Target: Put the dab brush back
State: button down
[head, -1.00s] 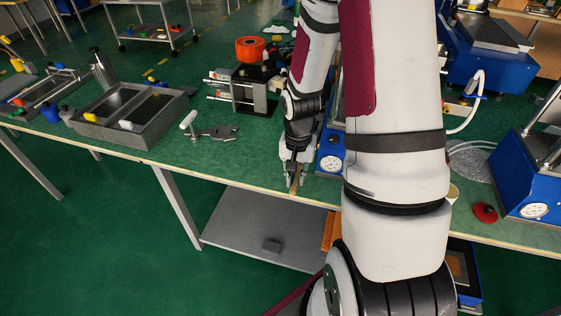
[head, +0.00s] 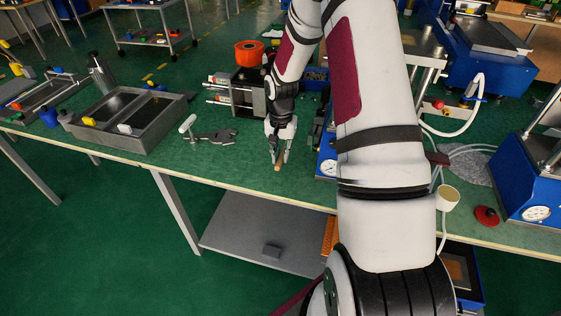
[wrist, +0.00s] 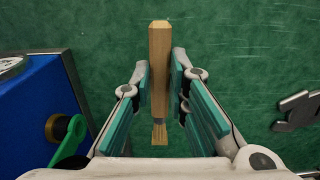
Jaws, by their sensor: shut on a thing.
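The dab brush (wrist: 159,70) has a pale wooden handle and short bristles. My gripper (wrist: 160,85) is shut on its handle, with a teal pad on each side. In the wrist view the bristle end points toward the bottom of the picture. In the head view my gripper (head: 279,160) is low over the front part of the green bench, and only a small wooden bit of the brush (head: 278,168) shows below the fingers. I cannot tell whether the brush touches the bench.
A blue press with a gauge (head: 328,167) stands just right of my gripper. A grey metal tool (head: 215,136) lies to the left, near a grey two-basin tray (head: 133,141). A cream cup (head: 447,197) and a red knob-like piece (head: 486,215) are at the right.

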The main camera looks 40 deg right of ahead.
aim_at(281, 157)
jog(key=shift+w+f, duration=0.1)
jog(key=shift+f, duration=1.65)
jog(key=shift+f, duration=0.2)
jog(key=c, duration=1.6)
grip_release()
jog(key=shift+o, duration=0.2)
jog(key=shift+r, duration=0.1)
